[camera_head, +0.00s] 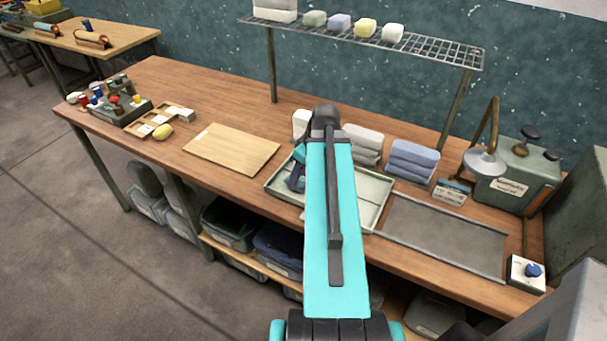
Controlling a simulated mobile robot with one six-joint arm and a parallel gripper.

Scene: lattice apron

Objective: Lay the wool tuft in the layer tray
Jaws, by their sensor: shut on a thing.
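The layer tray appears to be the pale green, shallow, rimmed tray (372,212) on the bench, partly covered by my turquoise arm. My gripper (295,183) is over the left part of this tray, seen small and partly hidden by the arm. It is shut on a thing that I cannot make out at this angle. I cannot pick out the wool tuft for certain.
A wooden board (232,150) lies left of the tray; a grey sunken panel (445,237) lies right. Folded grey (362,143) and blue cloths (413,160) stand behind. A wire shelf (400,47) overhangs the back. A green tank (518,175) stands at right.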

